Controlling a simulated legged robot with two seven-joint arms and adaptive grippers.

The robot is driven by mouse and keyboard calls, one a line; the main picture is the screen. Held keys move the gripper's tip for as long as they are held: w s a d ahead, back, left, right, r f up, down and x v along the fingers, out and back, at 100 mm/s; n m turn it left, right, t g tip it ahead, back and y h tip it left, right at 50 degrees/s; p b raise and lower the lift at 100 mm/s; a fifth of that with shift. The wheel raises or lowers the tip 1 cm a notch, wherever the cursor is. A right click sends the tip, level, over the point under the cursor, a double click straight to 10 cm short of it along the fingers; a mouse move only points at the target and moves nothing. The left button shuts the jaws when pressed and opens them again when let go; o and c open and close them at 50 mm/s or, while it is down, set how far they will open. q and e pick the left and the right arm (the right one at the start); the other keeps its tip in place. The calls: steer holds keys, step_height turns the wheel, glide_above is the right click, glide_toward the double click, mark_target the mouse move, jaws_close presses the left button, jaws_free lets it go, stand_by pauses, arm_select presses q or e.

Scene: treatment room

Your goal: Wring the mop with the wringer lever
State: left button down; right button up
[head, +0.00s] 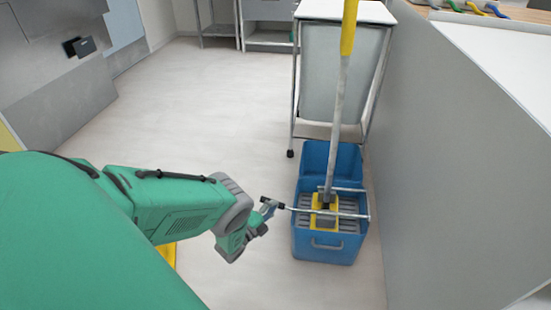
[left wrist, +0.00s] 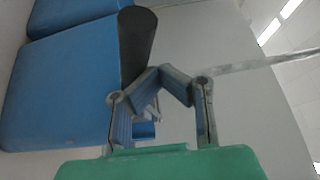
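The blue mop bucket (head: 325,249) stands on the floor with a grey slotted wringer and a yellow part. The mop (head: 338,120) stands upright in it, with a yellow upper handle and grey shaft. The thin metal wringer lever (head: 325,212) reaches left across the bucket toward my left gripper (head: 271,206). In the left wrist view, the dark lever grip (left wrist: 137,45) lies at the fingers of my left gripper (left wrist: 160,70), partly behind the left finger. The fingertips lean close together; whether they clasp the grip is unclear. My right gripper is out of view.
A wheeled cart (head: 335,70) with a white top stands right behind the bucket. A grey partition (head: 450,150) runs close along the bucket's right side. The floor (head: 200,110) behind my left arm is clear.

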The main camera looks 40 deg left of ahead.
arm_select(q)
steer(key=shift+s+d+f+g, duration=0.1)
steer(key=shift+s+f+g, duration=0.05)
steer(key=shift+f, duration=0.4)
steer(key=shift+s+f+g, duration=0.15)
steer(key=shift+f, duration=0.35)
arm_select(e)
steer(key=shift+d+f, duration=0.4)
arm_select(q)
steer(key=shift+f, duration=0.1)
steer(key=shift+w+f, duration=0.1)
steer(key=shift+w, duration=0.25)
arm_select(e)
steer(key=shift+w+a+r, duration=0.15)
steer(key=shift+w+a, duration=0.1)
arm_select(q)
steer(key=shift+f, duration=0.1)
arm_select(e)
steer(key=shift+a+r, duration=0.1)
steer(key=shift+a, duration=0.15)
